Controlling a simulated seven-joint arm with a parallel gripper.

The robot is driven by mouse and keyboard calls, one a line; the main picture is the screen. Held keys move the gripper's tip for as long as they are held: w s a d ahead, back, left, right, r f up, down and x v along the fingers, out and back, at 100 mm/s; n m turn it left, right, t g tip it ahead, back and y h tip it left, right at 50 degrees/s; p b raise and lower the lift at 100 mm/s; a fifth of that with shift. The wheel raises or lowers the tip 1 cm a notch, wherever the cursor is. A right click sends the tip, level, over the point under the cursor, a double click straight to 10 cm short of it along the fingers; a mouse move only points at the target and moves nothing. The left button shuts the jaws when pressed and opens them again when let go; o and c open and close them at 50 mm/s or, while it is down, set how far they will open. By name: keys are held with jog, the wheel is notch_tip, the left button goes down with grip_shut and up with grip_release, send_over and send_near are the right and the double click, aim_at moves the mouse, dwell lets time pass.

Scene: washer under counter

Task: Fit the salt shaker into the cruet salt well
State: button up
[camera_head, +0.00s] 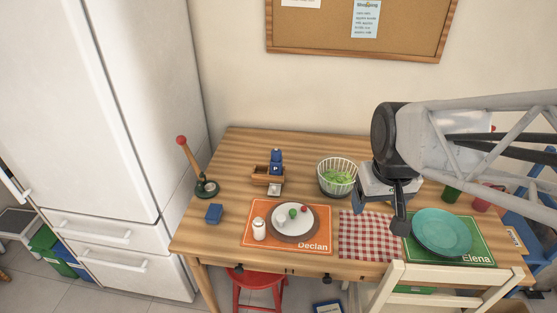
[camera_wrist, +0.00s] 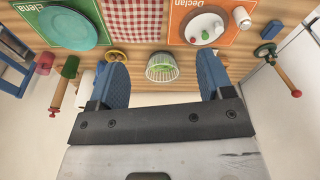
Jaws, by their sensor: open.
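A small white shaker (camera_head: 259,230), which looks like the salt shaker, stands upright on the orange Declan placemat (camera_head: 249,211), left of the plate. It also shows near the top of the wrist view (camera_wrist: 242,17). The wooden cruet (camera_head: 259,176) stands at the back of the table with a blue shaker (camera_head: 276,162) marked P in it. A pale square part shows at its front; I cannot make out the salt well. My gripper (camera_head: 380,206) is open and empty, right of the shaker and over the checked cloth's right side. Its spread fingers also show in the wrist view (camera_wrist: 162,65).
A wire basket (camera_head: 338,188) of greens stands between the cruet and my gripper. A plate (camera_head: 285,233) with food, a teal plate (camera_head: 442,232), a blue block (camera_head: 213,213) and a red-knobbed stand (camera_head: 194,165) occupy the table. A chair back (camera_head: 455,275) rises in front.

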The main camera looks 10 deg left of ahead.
jog(key=w+a+f+n, duration=0.2)
jog(key=w+a+f, duration=0.2)
jog(key=w+a, duration=0.2)
jog(key=n+g, duration=0.2)
jog(key=n, duration=0.4)
send_over(259, 220)
jog(key=f, duration=1.8)
jog(key=shift+d+f, duration=0.1)
jog(key=shift+d, duration=0.1)
jog(key=shift+a+f, duration=0.25)
jog(key=shift+f, duration=0.1)
jog(key=shift+f, duration=1.15)
jog(key=shift+f, duration=0.1)
jog(key=shift+f, duration=2.5)
